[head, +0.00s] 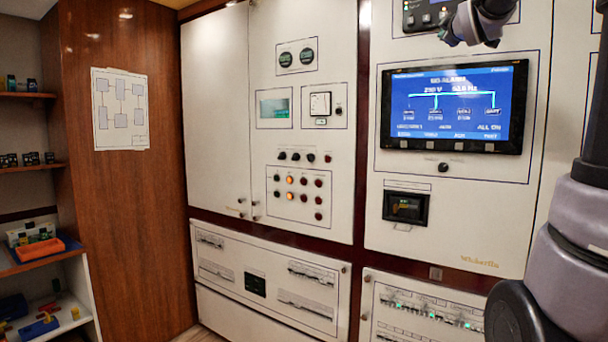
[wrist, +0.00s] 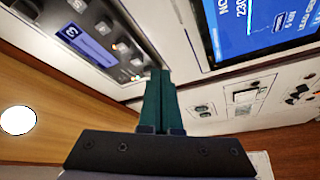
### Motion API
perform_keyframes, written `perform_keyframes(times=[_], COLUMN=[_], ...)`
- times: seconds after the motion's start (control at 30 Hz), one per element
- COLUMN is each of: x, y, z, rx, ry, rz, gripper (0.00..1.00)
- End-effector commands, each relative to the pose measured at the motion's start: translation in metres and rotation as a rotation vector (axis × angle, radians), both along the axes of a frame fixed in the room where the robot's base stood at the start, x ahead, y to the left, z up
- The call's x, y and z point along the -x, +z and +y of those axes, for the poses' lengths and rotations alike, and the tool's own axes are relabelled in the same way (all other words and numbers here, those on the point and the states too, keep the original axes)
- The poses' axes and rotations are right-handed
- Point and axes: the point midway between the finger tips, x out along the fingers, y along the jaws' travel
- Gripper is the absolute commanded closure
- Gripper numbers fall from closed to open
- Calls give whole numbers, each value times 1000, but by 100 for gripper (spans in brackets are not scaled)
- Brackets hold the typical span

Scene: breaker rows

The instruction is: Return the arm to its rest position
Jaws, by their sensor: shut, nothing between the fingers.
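My gripper (wrist: 158,90) shows in the wrist view with its two green fingers together and nothing between them. It points toward the upper panel, near a dark control unit (wrist: 85,30) with a small blue display and several knobs. The fingertips overlap the unit's lower edge in that view; I cannot tell whether they touch it. In the head view part of my arm shows at the top right, in front of the same control unit (head: 428,14), and my arm links fill the right edge. The fingers cannot be made out there.
A large blue screen (head: 455,105) sits on the white panel, below the control unit. Cabinets with gauges, lit buttons (head: 298,193) and breaker rows (head: 265,283) stand to the left and below. Shelves (head: 30,168) with small items are at the far left.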

Motion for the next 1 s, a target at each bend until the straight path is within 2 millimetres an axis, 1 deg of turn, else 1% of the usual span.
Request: perform_keyframes(times=[0.03, 0.07, 0.1, 0.17, 0.2, 0.27, 0.3, 0.37, 0.4, 0.47, 0.5, 0.6, 0.7, 0.83, 1.0], x=[22, 33, 48, 71, 88, 114, 132, 161, 179, 206, 223, 258, 281, 293, 293], y=[-30, -50, -76, -114, -138, -173, -196, -229, -249, -277, -293, -324, -343, -352, -353], z=[13, 19, 27, 40, 50, 64, 75, 90, 100, 114, 122, 140, 150, 156, 156], rx=[-160, -258, -380, -551, -657, -809, -904, -1040, -1124, -1239, -1305, -1435, -1516, -1557, -1560], ry=[15, 18, 17, 9, 1, -20, -38, -70, -95, -135, -164, -229, -278, -307, -309], rz=[79, 128, 191, 282, 341, 427, 483, 567, 620, 696, 741, 833, 892, 924, 927], gripper=[100, 100, 100, 100, 100, 100, 100, 100, 100, 100, 100, 100, 100, 100, 100])
